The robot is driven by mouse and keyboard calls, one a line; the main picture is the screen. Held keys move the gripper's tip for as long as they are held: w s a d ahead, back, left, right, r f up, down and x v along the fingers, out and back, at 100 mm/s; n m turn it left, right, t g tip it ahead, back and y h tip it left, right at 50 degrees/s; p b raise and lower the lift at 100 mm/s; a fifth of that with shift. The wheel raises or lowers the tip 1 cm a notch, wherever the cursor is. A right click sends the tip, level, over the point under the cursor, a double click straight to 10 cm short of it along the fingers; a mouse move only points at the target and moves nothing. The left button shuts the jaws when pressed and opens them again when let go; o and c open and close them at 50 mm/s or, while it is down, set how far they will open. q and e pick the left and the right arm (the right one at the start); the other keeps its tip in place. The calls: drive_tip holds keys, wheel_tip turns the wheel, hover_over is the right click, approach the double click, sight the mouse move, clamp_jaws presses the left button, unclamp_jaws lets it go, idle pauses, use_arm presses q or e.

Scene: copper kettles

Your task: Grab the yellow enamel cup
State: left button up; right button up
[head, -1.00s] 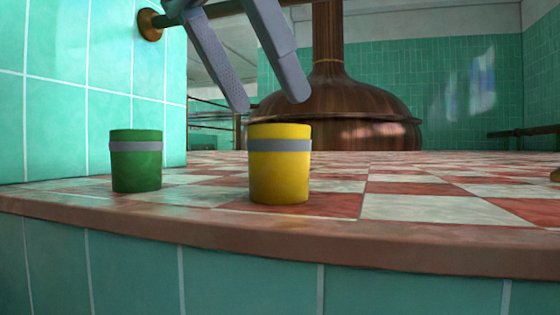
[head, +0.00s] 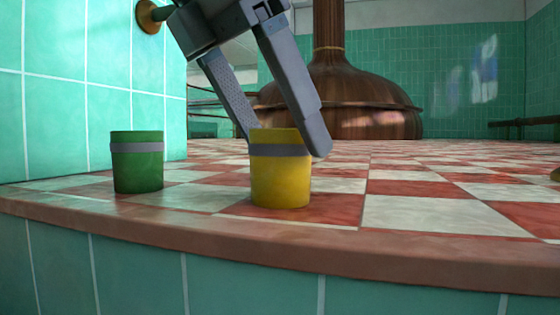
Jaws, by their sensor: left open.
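The yellow enamel cup (head: 281,184) stands upright on the red and white checked tile top, with a grey band near its rim. My left gripper (head: 284,146) is open and tilted, reaching down from above. Its right finger passes in front of the cup's upper right rim, with the tip beside the cup's right side. Its left finger goes down behind the cup's upper left rim, where its tip is hidden. I cannot tell whether either finger touches the cup. My right gripper is not in view.
A green cup (head: 137,175) with a grey band stands to the left of the yellow cup. The tile top (head: 430,214) ends at a reddish front edge close by. A large copper kettle (head: 345,95) stands behind. The top is clear to the right.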

use_arm(q)
drive_tip(key=shift+w+d+f, duration=0.2)
drive_tip(key=shift+w+f, duration=0.05)
drive_tip(key=shift+f, duration=0.2)
drive_tip(key=shift+s, duration=0.1)
drive_tip(key=c, duration=1.1)
drive_tip(key=shift+r, duration=0.1)
